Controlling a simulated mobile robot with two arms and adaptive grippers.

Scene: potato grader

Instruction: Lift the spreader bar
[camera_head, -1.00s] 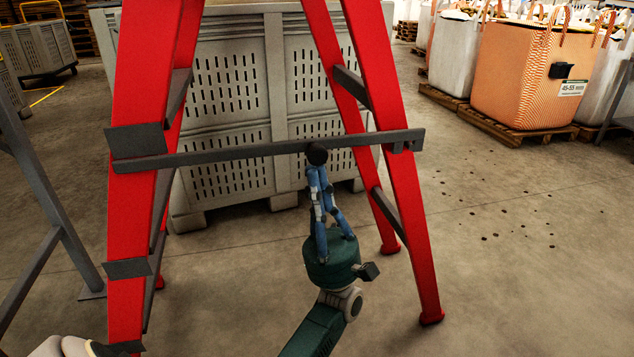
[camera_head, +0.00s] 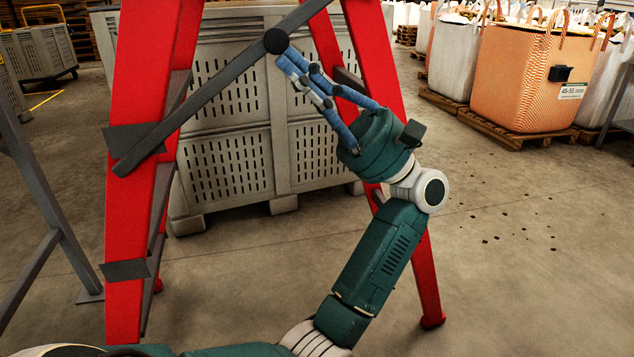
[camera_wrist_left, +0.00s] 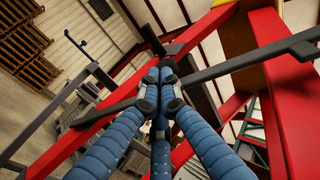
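The spreader bar (camera_head: 220,85) is a long dark grey bar with a round black knob (camera_head: 275,41). It slants steeply across the red A-frame ladder (camera_head: 140,230). Its lower left end overlaps the left red leg near a grey bracket (camera_head: 120,138); whether they touch I cannot tell. Its right end rises out of the top of the picture. My left gripper (camera_head: 284,56) has blue fingers closed together at the knob. In the left wrist view the fingertips (camera_wrist_left: 163,75) meet in front of the bar (camera_wrist_left: 250,62), hiding their contact. My right gripper is not in view.
Grey slatted crates (camera_head: 235,165) stand close behind the ladder. An orange bulk bag (camera_head: 515,75) on a pallet is at the right. A grey metal stand (camera_head: 45,215) is at the left. The floor (camera_head: 530,290) at the right is open, with small dark lumps.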

